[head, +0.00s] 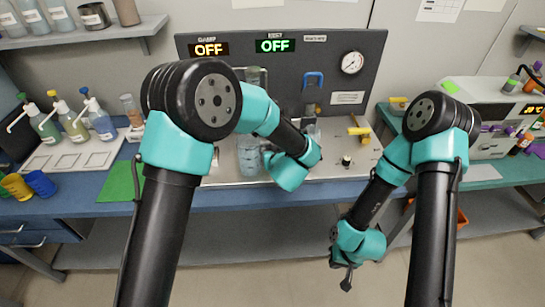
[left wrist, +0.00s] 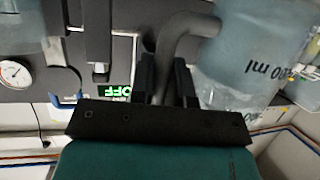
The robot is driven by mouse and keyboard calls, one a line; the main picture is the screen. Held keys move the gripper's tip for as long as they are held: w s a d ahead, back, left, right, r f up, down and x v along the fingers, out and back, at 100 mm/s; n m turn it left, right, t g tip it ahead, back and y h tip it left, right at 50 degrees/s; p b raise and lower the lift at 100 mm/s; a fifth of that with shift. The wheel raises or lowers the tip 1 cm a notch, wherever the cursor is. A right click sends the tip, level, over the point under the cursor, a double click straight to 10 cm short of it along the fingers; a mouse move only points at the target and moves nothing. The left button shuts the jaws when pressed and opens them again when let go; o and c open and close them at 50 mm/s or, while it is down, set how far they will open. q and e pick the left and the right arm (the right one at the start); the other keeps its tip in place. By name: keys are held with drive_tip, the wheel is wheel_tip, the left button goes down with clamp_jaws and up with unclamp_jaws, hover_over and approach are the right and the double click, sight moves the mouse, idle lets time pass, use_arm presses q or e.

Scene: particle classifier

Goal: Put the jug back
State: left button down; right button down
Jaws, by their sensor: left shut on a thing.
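A clear jug (head: 250,156) with dark volume marks stands or hangs in front of the grey panel in the head view; I cannot tell if its base touches the bench. In the left wrist view the jug (left wrist: 248,52) fills the upper right, and its curved grey handle (left wrist: 180,35) runs between my fingers. My left gripper (left wrist: 166,78) is shut on that handle. In the head view its fingers are hidden behind the wrist, right of the jug. My right gripper (head: 345,276) hangs low in front of the bench, far from the jug; its finger gap does not show clearly.
The panel (head: 375,75) carries two OFF displays and a gauge (head: 352,62). Yellow-handled valves (head: 358,130) stand right of the jug. Pump bottles (head: 75,125), a white tray (head: 75,155), a green mat (head: 121,182) and blue cups (head: 41,184) are on the left.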

use_arm(q)
drive_tip(key=shift+w, duration=0.25)
drive_tip(key=shift+w+f, duration=0.2)
drive_tip(key=shift+f, duration=1.6)
drive_tip(key=shift+f, duration=0.15)
drive_tip(key=c, duration=1.1)
unclamp_jaws()
drive_tip(key=shift+s+r, duration=0.1)
drive_tip(key=shift+r, duration=0.1)
drive_tip(key=v, duration=1.2)
